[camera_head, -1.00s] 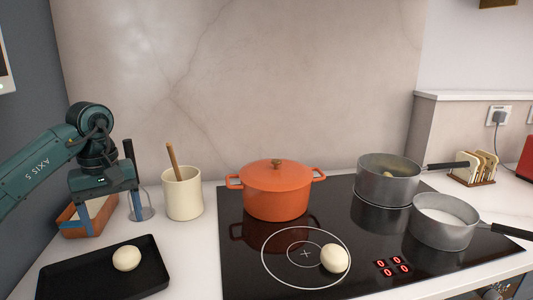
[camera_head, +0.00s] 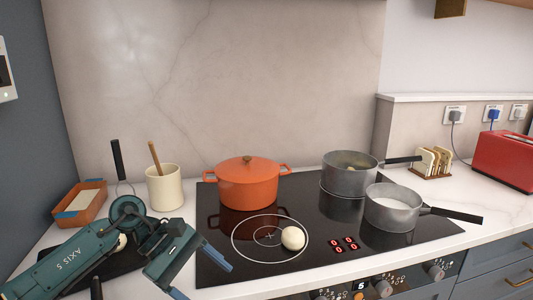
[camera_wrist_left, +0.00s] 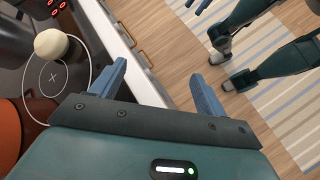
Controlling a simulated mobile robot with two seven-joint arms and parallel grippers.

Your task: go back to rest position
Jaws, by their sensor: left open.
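My left gripper (camera_head: 203,280) is low at the front left of the counter in the head view, empty, with its fingers apart. In the left wrist view the open fingers (camera_wrist_left: 158,72) point past the counter front, over the floor. Nothing is between them. Two small blue tips at the top edge of the wrist view look like part of my right gripper; their state is unclear.
A pale ball (camera_head: 293,238) rests on the hob (camera_head: 330,245), near an orange pot (camera_head: 248,188) and two saucepans (camera_head: 350,180) (camera_head: 392,212). My arm partly hides a black tray (camera_head: 75,262) and another pale ball (camera_head: 121,243). A cream crock (camera_head: 163,188) stands behind.

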